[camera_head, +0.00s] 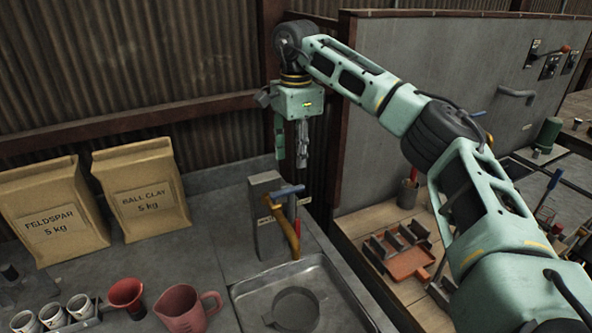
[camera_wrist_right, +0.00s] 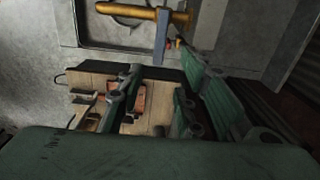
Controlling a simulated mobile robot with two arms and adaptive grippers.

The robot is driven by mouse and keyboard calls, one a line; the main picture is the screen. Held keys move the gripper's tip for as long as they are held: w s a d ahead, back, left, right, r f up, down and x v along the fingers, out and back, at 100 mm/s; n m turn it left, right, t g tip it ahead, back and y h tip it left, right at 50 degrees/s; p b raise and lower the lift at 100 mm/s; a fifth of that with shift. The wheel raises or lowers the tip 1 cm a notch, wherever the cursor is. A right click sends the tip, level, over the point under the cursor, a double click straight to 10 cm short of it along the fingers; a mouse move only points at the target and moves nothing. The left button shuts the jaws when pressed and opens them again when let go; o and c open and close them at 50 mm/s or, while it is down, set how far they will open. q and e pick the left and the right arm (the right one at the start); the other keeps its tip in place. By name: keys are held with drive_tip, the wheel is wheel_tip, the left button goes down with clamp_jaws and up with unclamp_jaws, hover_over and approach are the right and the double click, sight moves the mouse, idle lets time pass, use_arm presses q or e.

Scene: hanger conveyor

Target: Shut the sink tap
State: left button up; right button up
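The sink tap has a brass spout (camera_head: 289,237) and a blue lever handle (camera_head: 287,190), mounted by a grey block behind the sink (camera_head: 240,296). The brass spout (camera_wrist_right: 145,12) and blue lever (camera_wrist_right: 162,38) also show at the top of the right wrist view. My right gripper (camera_head: 291,158) points down above the tap, with its fingers apart and nothing between them. The lever lies just beyond the fingertips in the wrist view, apparently not touched. I cannot make out whether water runs. My left gripper is not in view.
A round pan (camera_head: 296,309) sits in the sink. Feldspar (camera_head: 52,222) and ball clay (camera_head: 143,190) bags stand at the left, with a red funnel (camera_head: 127,294) and pink jug (camera_head: 186,308) in front. A wooden bench (camera_head: 365,226) with tools lies right of the sink.

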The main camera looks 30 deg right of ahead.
wheel_tip(320, 180, up, 4)
drive_tip(key=shift+f, duration=0.1)
drive_tip(key=shift+s+f, duration=0.1)
idle(0.6)
